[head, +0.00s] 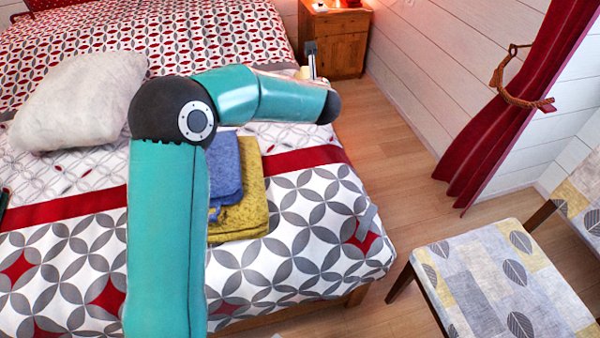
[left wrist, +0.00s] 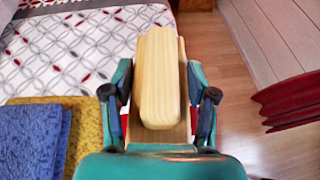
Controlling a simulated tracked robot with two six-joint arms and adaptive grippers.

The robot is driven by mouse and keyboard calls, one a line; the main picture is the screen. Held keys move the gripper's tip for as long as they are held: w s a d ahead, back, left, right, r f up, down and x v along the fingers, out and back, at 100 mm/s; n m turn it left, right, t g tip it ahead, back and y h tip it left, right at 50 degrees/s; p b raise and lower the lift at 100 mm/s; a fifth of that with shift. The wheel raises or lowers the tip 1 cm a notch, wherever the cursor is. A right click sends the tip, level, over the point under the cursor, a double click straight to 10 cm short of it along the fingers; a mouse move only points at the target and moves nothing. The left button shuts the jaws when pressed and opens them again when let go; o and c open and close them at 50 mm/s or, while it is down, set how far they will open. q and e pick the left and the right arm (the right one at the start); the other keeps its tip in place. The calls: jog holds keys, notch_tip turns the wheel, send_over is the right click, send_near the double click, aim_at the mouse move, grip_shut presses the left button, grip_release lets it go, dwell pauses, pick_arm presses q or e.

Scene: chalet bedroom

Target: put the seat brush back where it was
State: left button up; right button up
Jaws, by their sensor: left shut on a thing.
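The seat brush (left wrist: 160,75) is a pale wooden block with rounded edges, seen in the left wrist view between my left gripper's fingers. My left gripper (left wrist: 160,105) is shut on it, one finger on each side. No bristles show. In the head view my left arm reaches over the bed's far right side, and its forearm hides most of the gripper and brush. The patterned chair (head: 475,285) stands at the lower right, its seat bare in the visible part. My right gripper is not in view.
The bed (head: 310,250) bears a white cushion (head: 75,100) and folded blue (head: 226,165) and yellow (head: 250,205) towels. A wooden nightstand (head: 335,45) stands beyond it. A red curtain (head: 500,120) hangs at the right. Wooden floor (head: 400,160) lies clear between bed and wall.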

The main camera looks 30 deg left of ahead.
aim_at(297, 154)
pick_arm(q)
jog(key=shift+n+g+y, duration=0.7)
jog(key=shift+n+y, duration=0.1)
jog(key=shift+n, duration=0.1)
jog(key=a+f+b, duration=0.1)
jog(key=a+f, duration=0.1)
jog(key=a+f+b, duration=0.1)
jog(key=f, duration=0.1)
jog(key=shift+w+a+b, duration=0.3)
jog(key=shift+a+b, duration=0.05)
notch_tip(297, 154, down, 20)
jog(key=b, duration=0.4)
jog(key=shift+a+r, duration=0.15)
jog(key=shift+r, duration=0.05)
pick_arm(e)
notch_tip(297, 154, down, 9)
pick_arm(q)
jog(key=shift+f+b, duration=0.15)
jog(key=shift+b, duration=0.2)
jog(key=o, duration=1.3)
jog(key=shift+o, duration=0.2)
